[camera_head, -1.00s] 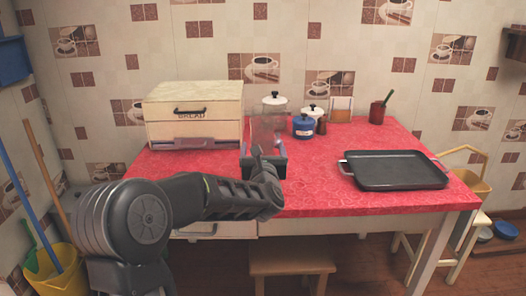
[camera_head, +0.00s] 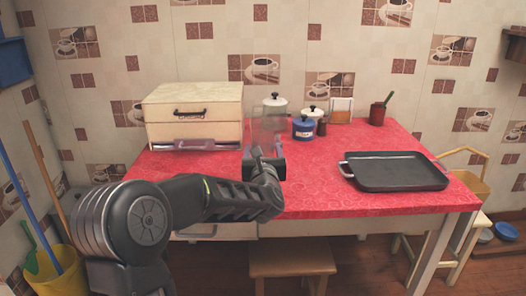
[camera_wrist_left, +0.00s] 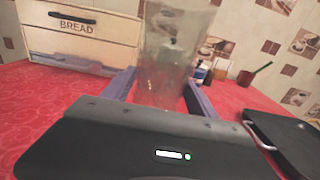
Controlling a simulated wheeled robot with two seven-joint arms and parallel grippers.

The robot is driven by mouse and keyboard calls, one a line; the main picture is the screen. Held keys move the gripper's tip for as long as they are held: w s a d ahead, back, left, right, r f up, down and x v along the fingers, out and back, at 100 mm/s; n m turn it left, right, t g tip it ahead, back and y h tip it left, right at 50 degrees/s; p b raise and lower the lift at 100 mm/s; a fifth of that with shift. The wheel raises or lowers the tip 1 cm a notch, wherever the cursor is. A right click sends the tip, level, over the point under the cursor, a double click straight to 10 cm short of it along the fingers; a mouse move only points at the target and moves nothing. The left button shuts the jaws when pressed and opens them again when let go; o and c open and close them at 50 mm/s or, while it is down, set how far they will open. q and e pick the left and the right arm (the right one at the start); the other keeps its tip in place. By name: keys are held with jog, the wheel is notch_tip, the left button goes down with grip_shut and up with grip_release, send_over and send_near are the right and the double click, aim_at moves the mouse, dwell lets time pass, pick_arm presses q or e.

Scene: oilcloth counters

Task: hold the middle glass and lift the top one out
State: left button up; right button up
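I cannot tell the separate glasses apart; the upper part runs out of the wrist view. My left gripper (camera_head: 264,162) is at the stack with one finger on each side of its lower part. In the wrist view its fingers (camera_wrist_left: 160,92) are spread wide and look open, with the glass between them; firm contact is not clear. My right gripper is not in view.
A bread box (camera_head: 194,115) stands left of the glasses. Behind them are a white canister (camera_head: 275,108), a blue pot (camera_head: 303,128) and a small dark jar. A black tray (camera_head: 394,172) lies at the right. The table's front middle is clear.

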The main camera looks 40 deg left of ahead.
pick_arm(q)
jog(key=o, duration=0.3)
jog(key=shift+o, duration=0.2)
jog(key=v, duration=0.7)
jog(key=shift+s+d, duration=0.25)
jog(key=shift+s, duration=0.05)
